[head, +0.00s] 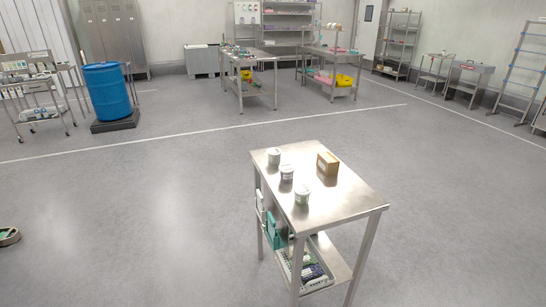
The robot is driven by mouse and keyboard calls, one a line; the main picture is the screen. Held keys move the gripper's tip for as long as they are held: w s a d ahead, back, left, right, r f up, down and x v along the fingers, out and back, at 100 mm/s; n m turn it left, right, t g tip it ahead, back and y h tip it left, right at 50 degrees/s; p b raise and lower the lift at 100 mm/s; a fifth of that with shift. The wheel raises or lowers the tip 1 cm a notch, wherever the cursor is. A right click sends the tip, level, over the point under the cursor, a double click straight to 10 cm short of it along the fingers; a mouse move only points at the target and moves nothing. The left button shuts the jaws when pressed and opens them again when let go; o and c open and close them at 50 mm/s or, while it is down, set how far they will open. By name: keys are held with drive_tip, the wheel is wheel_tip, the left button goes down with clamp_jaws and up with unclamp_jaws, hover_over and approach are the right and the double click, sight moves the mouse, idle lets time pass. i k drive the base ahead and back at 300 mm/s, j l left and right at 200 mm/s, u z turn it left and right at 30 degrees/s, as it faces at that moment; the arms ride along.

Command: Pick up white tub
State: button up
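Three small white tubs stand upright on a steel table (340,207) in front of me. The far tub (274,157) is near the table's left back corner. The middle tub (287,173) stands a little nearer and to the right. The near tub (302,196) is closest to me, near the table's left edge. The tubs look alike, and I cannot tell from the picture which one is meant. They stand apart from each other. My gripper is not in this view.
A brown box (328,163) stands right of the tubs. The table's lower shelf holds a grey basket (304,271). A blue barrel (108,92) stands at the back left. Long work tables (249,56) and shelving line the back. The floor around the steel table is clear.

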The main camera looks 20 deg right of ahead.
sight(274, 154)
drive_tip(key=i+j, duration=0.35)
drive_tip(key=i+j+z, duration=0.1)
drive_tip(key=i+j, duration=0.25)
drive_tip(key=j, duration=0.15)
drive_tip(key=i+j, duration=0.3)
drive_tip(key=j, duration=0.15)
drive_tip(key=i+j+z, duration=0.1)
drive_tip(key=i+j, duration=0.2)
drive_tip(key=j, duration=0.15)
drive_tip(key=i+j+z, duration=0.1)
drive_tip(key=i+j, duration=0.25)
drive_tip(key=j, duration=0.15)
